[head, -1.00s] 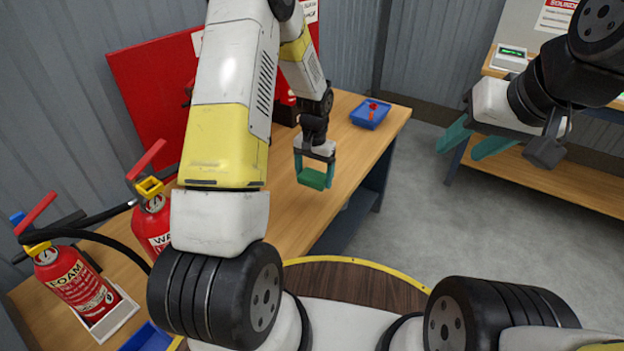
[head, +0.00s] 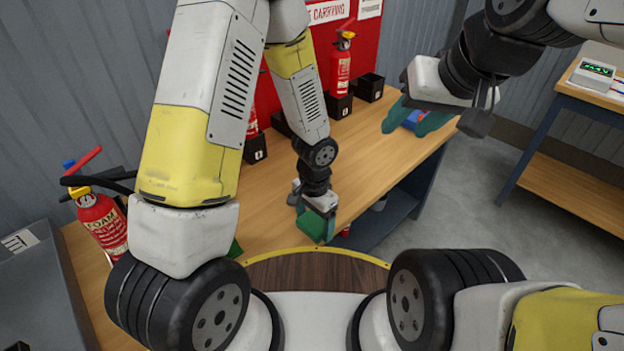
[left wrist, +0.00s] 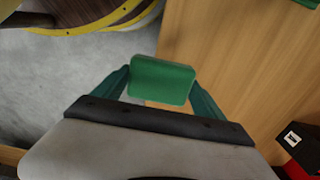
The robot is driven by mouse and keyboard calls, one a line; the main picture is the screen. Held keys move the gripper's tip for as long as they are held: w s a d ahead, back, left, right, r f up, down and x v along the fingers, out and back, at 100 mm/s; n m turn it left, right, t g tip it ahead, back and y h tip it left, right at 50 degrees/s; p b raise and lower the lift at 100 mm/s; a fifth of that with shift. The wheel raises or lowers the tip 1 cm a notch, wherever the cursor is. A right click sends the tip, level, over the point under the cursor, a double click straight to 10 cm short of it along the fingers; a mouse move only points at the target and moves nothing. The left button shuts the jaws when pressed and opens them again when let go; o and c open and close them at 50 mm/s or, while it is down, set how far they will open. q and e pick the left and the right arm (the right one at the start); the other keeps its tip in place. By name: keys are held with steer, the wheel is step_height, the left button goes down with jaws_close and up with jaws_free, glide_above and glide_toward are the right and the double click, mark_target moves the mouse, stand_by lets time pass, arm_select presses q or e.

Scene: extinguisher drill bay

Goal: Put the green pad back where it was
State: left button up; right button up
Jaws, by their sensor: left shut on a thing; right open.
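My left gripper (head: 318,225) is shut on the green pad (left wrist: 162,80), which spans between the two green fingers in the left wrist view. In the head view the pad is hard to tell from the fingers. The gripper points down near the front edge of the wooden bench (head: 285,190); the wrist view shows the pad against that edge and the grey floor. Another green piece (head: 235,249) lies on the bench, partly hidden by my left arm; a green corner (left wrist: 307,3) shows at the wrist view's top right. My right gripper (head: 418,122) is open and empty, high at right.
A foam extinguisher (head: 103,225) stands at left. Another red extinguisher (head: 340,70) stands in a black holder at the back by a red board (head: 362,45). A blue tray (head: 411,119) is partly behind my right gripper. The middle of the bench is largely clear.

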arm_select(q)
steer(key=w, duration=0.4)
steer(key=w+f, duration=0.1)
steer(key=w, duration=0.7)
steer(key=shift+w+d+f, duration=0.15)
steer(key=shift+w+d, duration=0.1)
steer(key=shift+d, duration=0.15)
steer(key=shift+w+f, duration=0.15)
steer(key=shift+f, duration=1.6)
steer(key=o, duration=1.4)
steer(key=shift+f, duration=0.1)
